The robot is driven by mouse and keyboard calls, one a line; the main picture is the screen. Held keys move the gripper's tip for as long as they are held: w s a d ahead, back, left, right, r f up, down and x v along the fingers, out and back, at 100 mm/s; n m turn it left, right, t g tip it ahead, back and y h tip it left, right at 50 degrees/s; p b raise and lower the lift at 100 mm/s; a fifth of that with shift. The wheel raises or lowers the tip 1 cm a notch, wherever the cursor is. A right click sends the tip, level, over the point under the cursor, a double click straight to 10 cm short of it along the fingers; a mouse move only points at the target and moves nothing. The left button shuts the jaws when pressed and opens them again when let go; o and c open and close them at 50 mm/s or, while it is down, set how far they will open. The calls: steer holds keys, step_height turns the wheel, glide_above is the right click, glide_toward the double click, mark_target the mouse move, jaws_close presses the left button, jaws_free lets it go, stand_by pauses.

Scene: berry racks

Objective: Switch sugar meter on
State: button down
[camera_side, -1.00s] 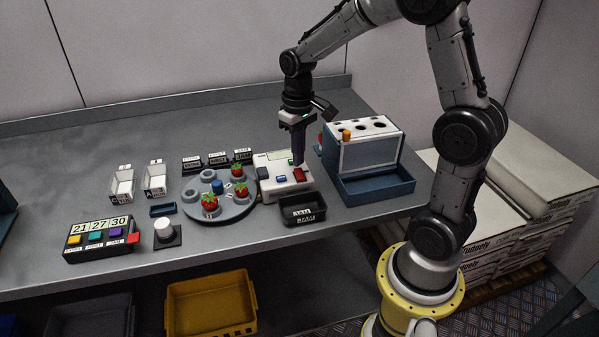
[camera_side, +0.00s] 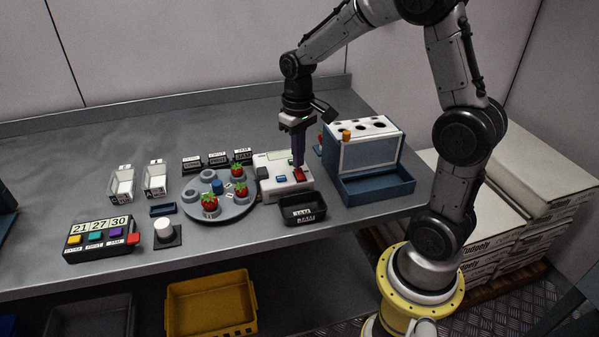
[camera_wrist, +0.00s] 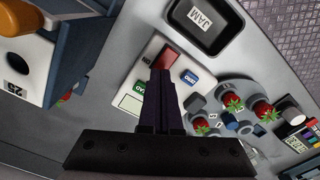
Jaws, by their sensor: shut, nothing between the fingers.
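The sugar meter is a white box (camera_side: 270,189) on the bench, right of the round grey turntable. It has a red rocker switch (camera_side: 300,175) at its front right and a blue button (camera_side: 281,178). In the wrist view the red switch (camera_wrist: 166,57) lies just beyond my fingertips, with the blue ZERO button (camera_wrist: 190,78) beside it. My gripper (camera_side: 298,165) is shut and empty, pointing down at the switch. I cannot tell whether it touches the switch or which way the switch is set.
A black JAM tray (camera_side: 303,209) stands right in front of the meter. A blue-and-white box with holes (camera_side: 370,150) is close on the right. The grey turntable (camera_side: 236,213) with strawberries is close on the left. Bare bench lies behind the meter.

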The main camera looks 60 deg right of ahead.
steer(key=shift+f, duration=0.75)
stand_by(0.3)
steer(key=shift+r, duration=3.55)
steer(key=shift+a+r, duration=0.1)
steer(key=shift+a, duration=0.05)
steer(key=s+a+r+n+t, duration=0.1)
steer(key=s+a+r+t, duration=0.1)
steer(key=a+r, duration=0.3)
steer(key=s+a+n+t, duration=0.2)
steer(key=s+a, duration=0.3)
steer(key=s, duration=1)
steer(key=shift+s+t, duration=0.15)
steer(key=shift+t, duration=0.65)
